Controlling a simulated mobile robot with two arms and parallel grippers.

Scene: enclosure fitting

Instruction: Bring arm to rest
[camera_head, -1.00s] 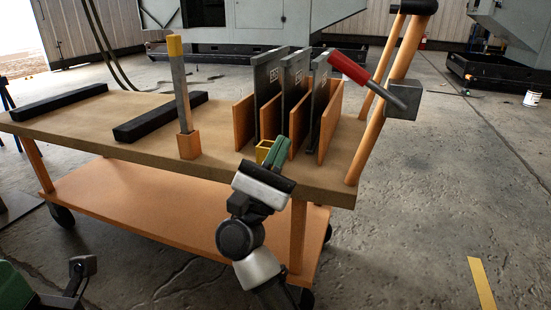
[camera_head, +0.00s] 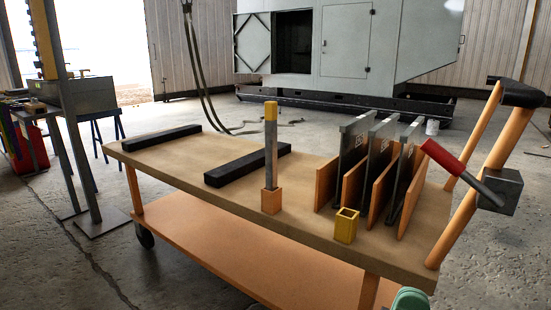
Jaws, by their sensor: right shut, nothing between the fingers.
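The green tip of my right gripper (camera_head: 410,299) shows at the bottom edge, in front of the near right corner of the cart. It is shut and empty, apart from everything on the cart. The rest of my right arm is below the picture. My left gripper is not in view.
The cart (camera_head: 225,203) holds a small open yellow box (camera_head: 345,226), grey plates between orange dividers (camera_head: 376,188), a yellow-tipped post (camera_head: 271,146) and two black bars (camera_head: 248,164). A red-handled lever (camera_head: 462,172) sticks out at the cart's handle. A stand (camera_head: 68,110) is at left.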

